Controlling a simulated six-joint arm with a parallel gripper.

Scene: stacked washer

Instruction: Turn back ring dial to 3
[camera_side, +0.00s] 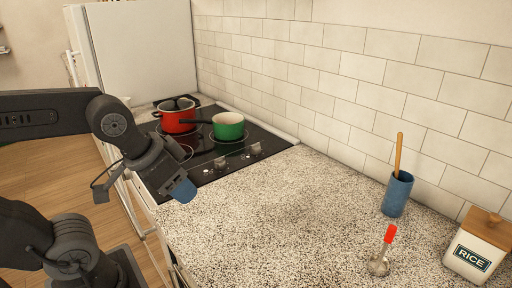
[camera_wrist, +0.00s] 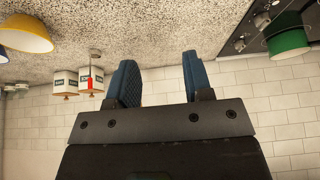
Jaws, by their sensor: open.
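The black stove (camera_side: 207,172) has small silver dials along its right edge beside the counter. One dial (camera_side: 256,149) sits nearer the tiled wall, and another dial (camera_side: 220,163) sits nearer the front edge. Their numbers and pointer positions are too small to read. Dials also show at the upper right of the wrist view (camera_wrist: 262,20). My gripper (camera_side: 182,190) has blue fingertips and is above the stove's front right corner, apart from the dials. In the wrist view, my gripper (camera_wrist: 158,62) is open with nothing between its fingers.
A red pot (camera_side: 177,118) and a green pan (camera_side: 228,127) stand on the stove behind the dials. The speckled counter (camera_side: 290,200) between is clear.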

